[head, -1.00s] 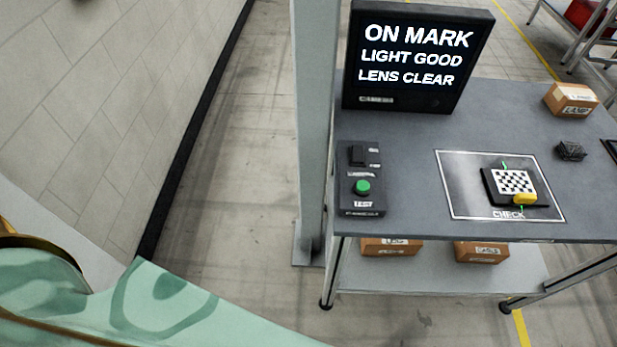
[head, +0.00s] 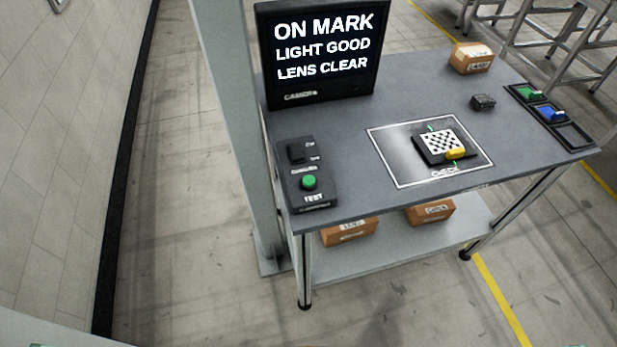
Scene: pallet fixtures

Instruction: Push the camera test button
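The green round test button (head: 309,182) sits on a dark control box (head: 318,194) at the front left corner of the grey table (head: 365,197). The label TEST is just below the button, and a black switch (head: 296,152) is behind it on the same box. A black monitor (head: 264,60) behind the box reads ON MARK, LIGHT GOOD, LENS CLEAR. A checkered target (head: 443,141) with a yellow piece (head: 455,154) lies inside the white-outlined CHECK area (head: 398,163). Neither of my grippers is in view.
A grey post (head: 230,120) stands against the table's left side. A cardboard box (head: 472,58), a small black block (head: 483,102) and a tray with green and blue items (head: 576,134) are on the right. Two boxes sit on the lower shelf (head: 390,250). Floor in front is clear.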

